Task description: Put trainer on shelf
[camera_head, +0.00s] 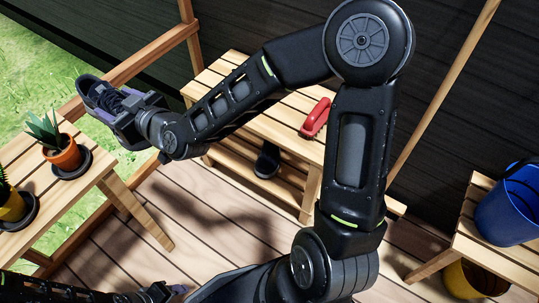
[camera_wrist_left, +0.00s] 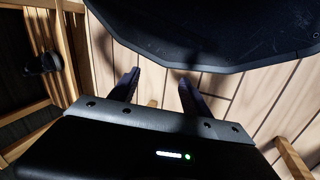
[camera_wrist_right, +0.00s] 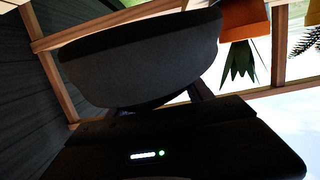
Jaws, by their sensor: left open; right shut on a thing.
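My right gripper (camera_head: 128,112) is shut on a dark trainer (camera_head: 97,92) with laces, held in the air at the upper left, left of the wooden bench. The trainer's grey underside or side (camera_wrist_right: 140,65) fills much of the right wrist view. A second dark shoe (camera_head: 267,162) rests on the low slatted shelf (camera_head: 232,157) under the bench; it also shows in the left wrist view (camera_wrist_left: 42,62). My left gripper (camera_wrist_left: 158,88) is open and empty over the plank floor, low in the head view. My right arm hides part of the bench.
The bench top (camera_head: 285,130) carries a red-handled object (camera_head: 315,118). Potted plants (camera_head: 62,150) stand on a wooden table (camera_head: 30,215) at left. A blue bucket (camera_head: 510,205) sits on a wooden stand at right, with a yellow bucket (camera_head: 470,280) below. The middle floor is clear.

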